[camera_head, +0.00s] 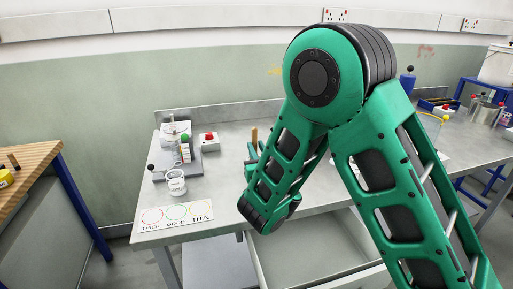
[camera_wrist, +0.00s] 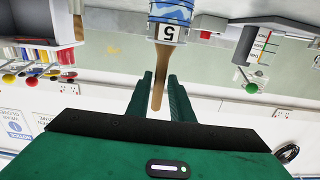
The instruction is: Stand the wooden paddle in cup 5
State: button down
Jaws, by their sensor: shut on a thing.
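My gripper (camera_wrist: 161,92) is shut on the wooden paddle (camera_wrist: 159,78), which lies between its two green fingers in the wrist view. The paddle runs from the fingers to the rim of a blue and white cup marked 5 (camera_wrist: 168,33). That view is turned over, with the bench at the top. The paddle's far end is hidden at the cup, and I cannot tell how deep it sits. In the head view, a bit of the paddle (camera_head: 254,135) shows left of my green arm. The arm hides cup 5 and most of my gripper there.
On the bench's left stand a white mug (camera_head: 176,182), a grey stand (camera_head: 180,155) and a red-button box (camera_head: 209,142). A THICK/GOOD/THIN card (camera_head: 176,217) lies at the front edge. A drawer (camera_head: 310,250) is open below. Pots and a blue rack stand far right.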

jog(key=c, duration=1.5)
grip_release()
jog(key=shift+v, duration=5.35)
